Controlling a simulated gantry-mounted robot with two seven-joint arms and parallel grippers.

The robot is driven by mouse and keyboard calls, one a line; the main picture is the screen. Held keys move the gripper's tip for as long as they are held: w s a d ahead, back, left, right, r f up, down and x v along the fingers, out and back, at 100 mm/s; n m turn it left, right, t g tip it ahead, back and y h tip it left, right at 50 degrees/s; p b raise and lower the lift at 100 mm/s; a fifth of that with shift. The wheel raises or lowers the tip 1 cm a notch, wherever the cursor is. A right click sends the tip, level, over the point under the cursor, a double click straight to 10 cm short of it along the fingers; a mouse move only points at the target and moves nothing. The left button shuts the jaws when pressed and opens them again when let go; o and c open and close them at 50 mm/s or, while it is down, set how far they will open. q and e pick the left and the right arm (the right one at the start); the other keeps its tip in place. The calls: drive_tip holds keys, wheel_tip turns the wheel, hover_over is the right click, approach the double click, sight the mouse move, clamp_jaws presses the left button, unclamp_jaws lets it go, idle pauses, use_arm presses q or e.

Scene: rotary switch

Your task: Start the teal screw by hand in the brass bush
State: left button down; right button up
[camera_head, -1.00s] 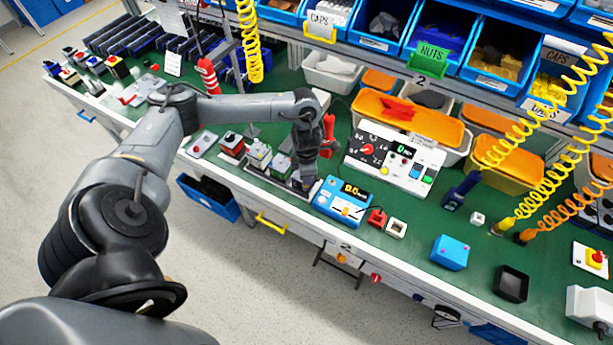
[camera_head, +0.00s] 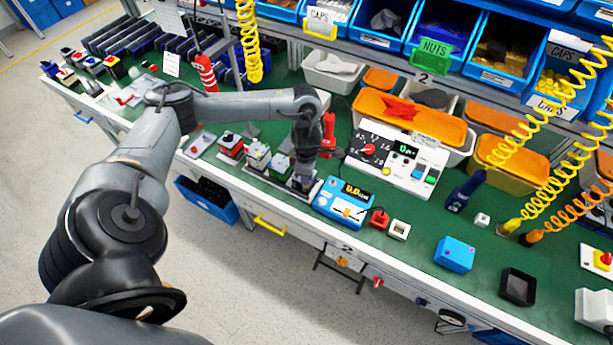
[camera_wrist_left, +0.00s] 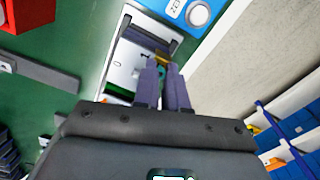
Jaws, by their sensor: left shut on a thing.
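My left gripper (camera_head: 302,183) points down over the metal fixture at the front of the green bench, just left of the blue meter (camera_head: 343,202). In the left wrist view its two fingers (camera_wrist_left: 163,78) are shut on a small teal screw (camera_wrist_left: 162,71), of which only a bit shows between the tips. A brass-yellow piece, seemingly the brass bush (camera_wrist_left: 163,57), shows right at the fingertips, over the pale fixture plate (camera_wrist_left: 122,70). Whether the screw's tip is inside the bush cannot be told. The head view hides both behind the gripper. My right gripper is not in view.
Switch units (camera_head: 258,156) stand left of the gripper. A white test panel (camera_head: 398,158) stands behind the meter. Blue bins (camera_head: 381,22) line the back.

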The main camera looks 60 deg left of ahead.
use_arm(q)
drive_tip(key=shift+m, duration=0.3)
drive_tip(key=shift+m+b, duration=0.3)
drive_tip(key=shift+b, duration=0.15)
drive_tip(key=shift+m, duration=1.2)
drive_tip(key=shift+m+b, duration=0.35)
drive_tip(key=shift+m, duration=0.75)
drive_tip(key=shift+f+m, duration=0.1)
drive_tip(key=shift+m, duration=0.7)
drive_tip(key=m, duration=0.4)
drive_tip(key=shift+b, duration=0.4)
